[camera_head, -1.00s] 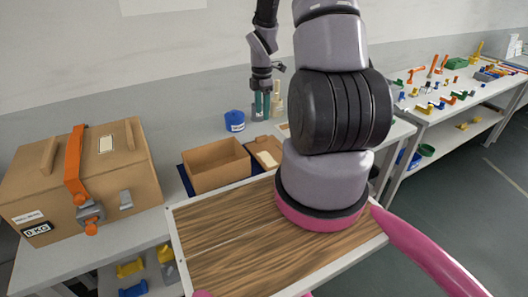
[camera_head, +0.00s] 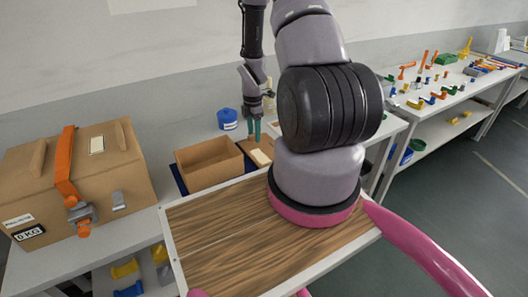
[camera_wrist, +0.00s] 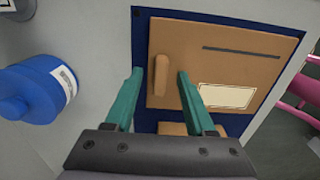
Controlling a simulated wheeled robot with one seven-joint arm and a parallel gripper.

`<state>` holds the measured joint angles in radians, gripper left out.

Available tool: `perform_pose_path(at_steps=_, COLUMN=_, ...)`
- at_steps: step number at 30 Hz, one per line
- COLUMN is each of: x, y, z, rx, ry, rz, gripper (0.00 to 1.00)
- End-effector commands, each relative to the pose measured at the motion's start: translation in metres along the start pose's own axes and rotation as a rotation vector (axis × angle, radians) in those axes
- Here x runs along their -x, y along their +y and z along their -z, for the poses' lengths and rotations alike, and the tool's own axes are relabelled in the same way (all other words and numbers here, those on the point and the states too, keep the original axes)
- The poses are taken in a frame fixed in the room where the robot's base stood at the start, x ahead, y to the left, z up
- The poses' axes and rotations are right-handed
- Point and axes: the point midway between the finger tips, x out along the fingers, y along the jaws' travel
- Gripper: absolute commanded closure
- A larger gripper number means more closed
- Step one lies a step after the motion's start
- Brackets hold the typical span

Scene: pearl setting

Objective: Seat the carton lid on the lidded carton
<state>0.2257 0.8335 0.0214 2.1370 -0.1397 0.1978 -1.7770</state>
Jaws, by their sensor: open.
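The open carton (camera_head: 210,163) is a brown box without a top, standing on a dark blue mat. The carton lid (camera_head: 262,151) is a flat brown panel lying to its right; it also shows in the wrist view (camera_wrist: 225,65) with a raised handle bar (camera_wrist: 161,75), a dark slot line and a pale label. My gripper (camera_head: 254,138) is over the lid, pointing down. In the wrist view its green fingers (camera_wrist: 160,80) are apart, with the handle bar between their tips. I cannot tell how far the tips reach down beside it.
A blue round container (camera_head: 227,119) stands behind the carton; it is at the left in the wrist view (camera_wrist: 35,88). A big brown case (camera_head: 80,180) with an orange strap stands at the left. The blue mat (camera_wrist: 215,23) lies under the lid. A tool bench (camera_head: 450,95) is at the right.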

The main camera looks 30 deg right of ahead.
Motion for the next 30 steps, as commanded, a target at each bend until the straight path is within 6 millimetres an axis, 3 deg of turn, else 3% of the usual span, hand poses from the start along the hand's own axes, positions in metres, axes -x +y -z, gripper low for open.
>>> perform_pose_path(at_steps=3, x=0.000, y=0.000, z=0.000, rx=0.000, ry=0.000, rz=0.000, gripper=0.49)
perform_pose_path(at_steps=7, x=0.000, y=0.000, z=0.000, rx=0.000, ry=0.000, rz=0.000, gripper=0.99)
perform_pose_path(at_steps=20, x=0.005, y=0.000, z=0.000, rx=0.001, ry=0.000, rz=-0.001, gripper=1.00)
perform_pose_path(at_steps=25, x=0.025, y=0.001, z=0.000, rx=0.000, ry=-0.001, rz=-0.003, gripper=1.00)
perform_pose_path(at_steps=30, x=0.061, y=0.001, z=-0.001, rx=-0.001, ry=-0.001, rz=-0.005, gripper=1.00)
